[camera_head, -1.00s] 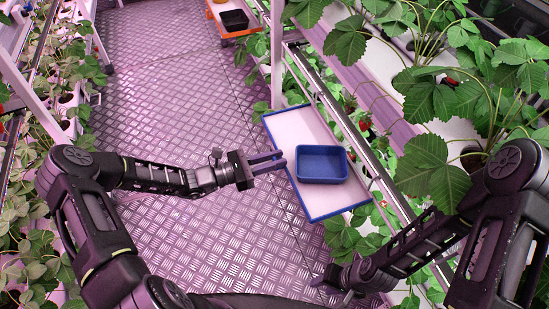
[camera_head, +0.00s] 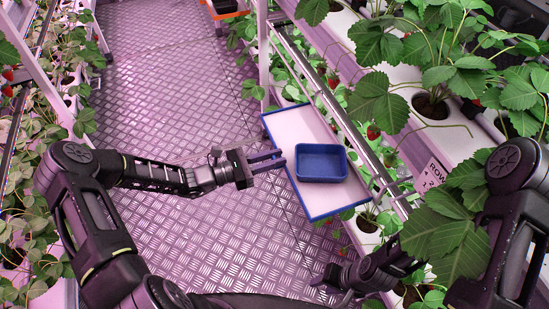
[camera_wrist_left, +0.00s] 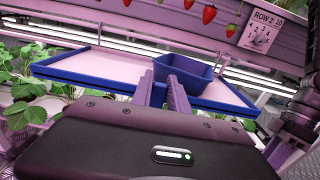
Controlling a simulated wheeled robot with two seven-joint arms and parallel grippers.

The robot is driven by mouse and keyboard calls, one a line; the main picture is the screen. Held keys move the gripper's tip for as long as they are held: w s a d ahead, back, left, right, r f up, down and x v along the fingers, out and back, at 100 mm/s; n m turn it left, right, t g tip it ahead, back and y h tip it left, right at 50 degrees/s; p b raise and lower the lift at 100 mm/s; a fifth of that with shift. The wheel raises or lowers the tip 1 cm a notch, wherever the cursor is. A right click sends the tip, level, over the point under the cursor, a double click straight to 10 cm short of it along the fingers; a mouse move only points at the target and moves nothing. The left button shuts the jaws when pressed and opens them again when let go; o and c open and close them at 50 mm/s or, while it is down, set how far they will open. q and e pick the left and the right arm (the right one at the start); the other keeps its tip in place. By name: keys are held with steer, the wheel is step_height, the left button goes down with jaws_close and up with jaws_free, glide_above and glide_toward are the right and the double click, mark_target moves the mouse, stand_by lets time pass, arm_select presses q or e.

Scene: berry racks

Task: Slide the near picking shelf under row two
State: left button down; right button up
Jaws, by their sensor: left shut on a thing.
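The near picking shelf (camera_head: 335,196) is a pale board with a blue rim, beside the rack on the right. A blue bin (camera_head: 321,163) sits on it. My left gripper (camera_head: 278,160) is shut on the shelf's near-left edge; in the left wrist view its fingers (camera_wrist_left: 163,92) meet the blue rim (camera_wrist_left: 105,82) in front of the bin. A row two sign (camera_head: 433,174) is on the rack at the right, and it also shows in the left wrist view (camera_wrist_left: 262,30). My right gripper (camera_head: 328,284) is low, away from the shelf; its jaws are too small to judge.
Strawberry plants (camera_head: 440,75) and a metal rail (camera_head: 335,105) line the right. A rack post (camera_head: 262,50) stands beyond the shelf. Another plant row (camera_head: 50,130) is on the left. An orange-rimmed crate (camera_head: 228,12) is far up the aisle. The tread-plate floor (camera_head: 170,90) between is clear.

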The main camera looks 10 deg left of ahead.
arm_select(q)
steer(key=c, duration=1.3)
jaws_free()
steer(key=b+v, duration=0.1)
steer(key=v, duration=0.6)
steer(key=shift+s+a, duration=0.25)
steer(key=shift+a, duration=0.1)
steer(key=shift+f, duration=0.1)
